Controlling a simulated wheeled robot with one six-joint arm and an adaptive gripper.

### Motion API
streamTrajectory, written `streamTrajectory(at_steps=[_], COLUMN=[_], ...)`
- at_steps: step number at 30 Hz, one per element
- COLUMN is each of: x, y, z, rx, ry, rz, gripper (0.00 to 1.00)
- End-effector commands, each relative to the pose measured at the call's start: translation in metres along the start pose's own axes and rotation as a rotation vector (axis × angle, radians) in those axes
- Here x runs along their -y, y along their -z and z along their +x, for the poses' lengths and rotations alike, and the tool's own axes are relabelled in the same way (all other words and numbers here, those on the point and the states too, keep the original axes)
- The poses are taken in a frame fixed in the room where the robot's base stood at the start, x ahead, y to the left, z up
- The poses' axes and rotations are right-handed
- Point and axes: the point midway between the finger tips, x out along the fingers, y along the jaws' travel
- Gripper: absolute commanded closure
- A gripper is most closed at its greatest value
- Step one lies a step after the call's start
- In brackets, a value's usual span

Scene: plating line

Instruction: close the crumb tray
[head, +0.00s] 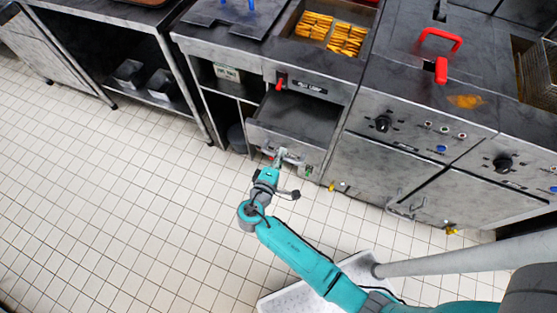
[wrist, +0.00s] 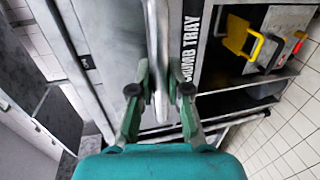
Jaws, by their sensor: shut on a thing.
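The crumb tray (head: 305,122) is a dark metal drawer that stands pulled out from the counter front, below the fry station. Its front shows in the wrist view with a black label (wrist: 190,48) reading CRUMB TRAY. A metal bar handle (wrist: 153,35) runs along that front. My gripper (wrist: 160,92) is shut on the handle, with one finger on each side of it. In the head view my gripper (head: 280,156) is at the tray's front face and hides part of it.
Fries lie in a basin (head: 296,13) above the tray. A red handle (head: 281,84) is on the panel over it. Fryer cabinets (head: 385,170) stand to the right, an open shelf unit (head: 150,95) to the left. The tiled floor in front is clear at left.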

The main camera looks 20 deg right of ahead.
Motion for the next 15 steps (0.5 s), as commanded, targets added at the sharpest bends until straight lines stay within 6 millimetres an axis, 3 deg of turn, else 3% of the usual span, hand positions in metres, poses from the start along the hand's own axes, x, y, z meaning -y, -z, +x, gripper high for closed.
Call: streamTrajectory(at_steps=[15], x=[-0.026], y=[-0.002], z=[0.122], rx=[0.006], ry=[0.0], rz=[0.001], gripper=[1.0])
